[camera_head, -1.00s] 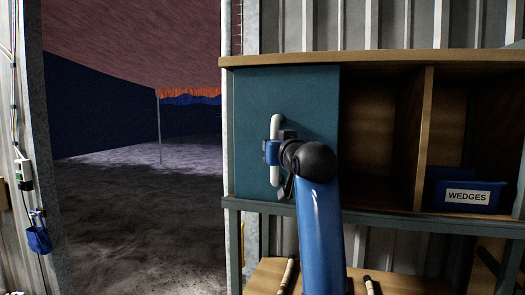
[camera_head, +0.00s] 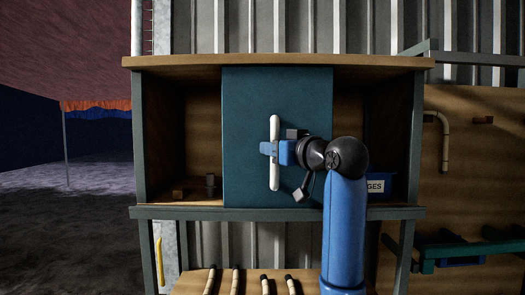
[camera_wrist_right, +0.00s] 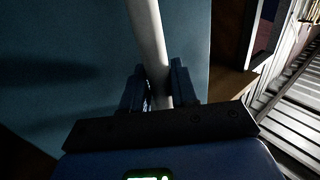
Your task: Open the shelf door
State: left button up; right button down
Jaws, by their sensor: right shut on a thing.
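The teal shelf door (camera_head: 245,100) is a flat sliding panel across the middle of the wooden shelf (camera_head: 290,61). The left compartment (camera_head: 203,130) shows uncovered, with small items at its bottom. The door has a white vertical handle (camera_head: 275,180). My right gripper (camera_head: 272,149) is shut on the handle about midway up. In the right wrist view the white handle (camera_wrist_right: 147,35) passes between the two fingers of my right gripper (camera_wrist_right: 160,88). My left gripper is not in view.
A blue bin (camera_head: 387,181) with a partly hidden label sits in the right part of the shelf, behind my arm. Several rattan pieces (camera_head: 235,281) lie on the lower board. A wooden panel (camera_head: 475,150) stands at the right. Open ground (camera_head: 60,230) lies at the left.

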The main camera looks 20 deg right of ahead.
jog(key=c, duration=1)
grip_release()
jog(key=shift+s, duration=0.1)
jog(key=b+v, duration=0.4)
jog(key=v, duration=0.6)
jog(key=shift+s+d, duration=0.1)
jog(key=shift+s, duration=0.25)
